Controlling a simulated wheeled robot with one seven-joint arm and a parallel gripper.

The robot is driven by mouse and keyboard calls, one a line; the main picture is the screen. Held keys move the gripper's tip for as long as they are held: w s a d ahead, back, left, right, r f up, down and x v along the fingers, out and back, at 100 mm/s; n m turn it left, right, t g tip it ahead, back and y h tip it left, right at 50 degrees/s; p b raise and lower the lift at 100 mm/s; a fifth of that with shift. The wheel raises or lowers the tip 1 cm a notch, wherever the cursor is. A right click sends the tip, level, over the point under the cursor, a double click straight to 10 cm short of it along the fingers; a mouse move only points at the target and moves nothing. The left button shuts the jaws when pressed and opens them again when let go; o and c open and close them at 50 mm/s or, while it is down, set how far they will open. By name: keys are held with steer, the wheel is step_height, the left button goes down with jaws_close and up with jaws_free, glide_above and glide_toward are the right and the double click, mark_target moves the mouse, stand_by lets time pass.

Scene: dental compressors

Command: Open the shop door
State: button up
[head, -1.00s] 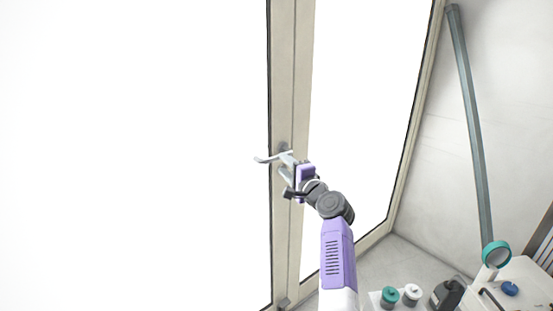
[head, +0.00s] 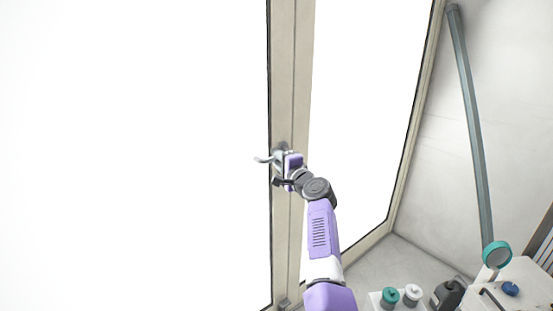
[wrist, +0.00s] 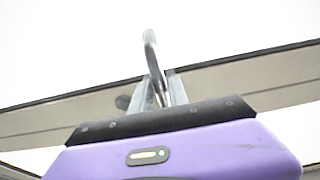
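The shop door is a tall glazed door with a pale frame (head: 283,225), and it looks closed in the head view. Its silver lever handle (head: 262,160) sticks out to the left from the frame's stile. My gripper (head: 281,165) is at the handle, near its pivot end. In the wrist view the curved handle (wrist: 151,50) runs between the two silver fingers of my gripper (wrist: 158,92). The fingers are close together on either side of it and look shut on it. The contact itself is partly hidden.
A bright glass panel (head: 365,100) stands right of the stile. A grey pipe (head: 470,120) leans along the right wall. At lower right are jars with green (head: 390,296) and white (head: 413,293) lids and a white unit (head: 525,280). Floor shows beyond them.

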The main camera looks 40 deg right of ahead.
jaws_close()
steer(key=shift+f, duration=0.2)
stand_by(1.1)
steer(key=f+n+b, duration=0.1)
steer(key=b, duration=0.2)
steer(key=f+n+b, duration=0.1)
steer(key=n+b, duration=0.1)
steer(key=b, duration=0.2)
steer(key=f+n+t+b, duration=0.1)
steer(key=n+b, duration=0.1)
steer(key=b, duration=0.3)
steer(key=d+f+n+b, duration=0.1)
steer(key=n+b, duration=0.1)
steer(key=b, duration=0.2)
steer(key=shift+b, duration=0.35)
steer(key=shift+d+n+y+b, duration=0.1)
steer(key=shift+n+y+b, duration=0.25)
steer(key=shift+n+y, duration=0.05)
